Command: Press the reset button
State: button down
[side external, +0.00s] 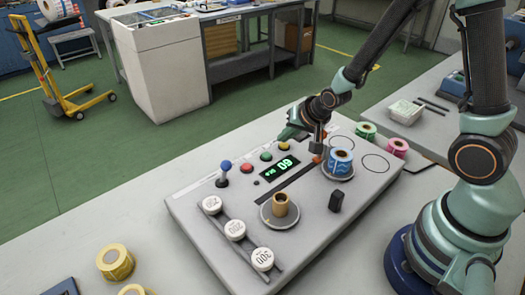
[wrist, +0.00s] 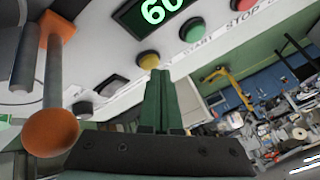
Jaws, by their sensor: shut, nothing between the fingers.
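The control panel (side external: 205,190) carries a row of round buttons along its far edge. In the wrist view a yellow button (wrist: 147,52) sits beside a green button (wrist: 192,29) and a red button (wrist: 240,4). START and STOP lettering shows near the green and red ones; I cannot read a reset label. My gripper (wrist: 162,78) is shut and empty, its dark green fingertips just below the yellow button in the picture. Whether they touch it is unclear. In the side view my gripper (side external: 287,134) is at the panel's far edge, close to the yellow button (side external: 281,146).
A lever with an orange ball (wrist: 50,132) stands close left of my fingers in the wrist view. A lit display (side external: 279,169) lies near the buttons.

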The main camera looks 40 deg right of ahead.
aim_at(285, 146)
jog(key=shift+s+f, duration=0.1)
jog(key=shift+f, duration=0.4)
dwell(0.7)
jog(key=shift+r, duration=0.9)
jog(key=shift+r, duration=2.55)
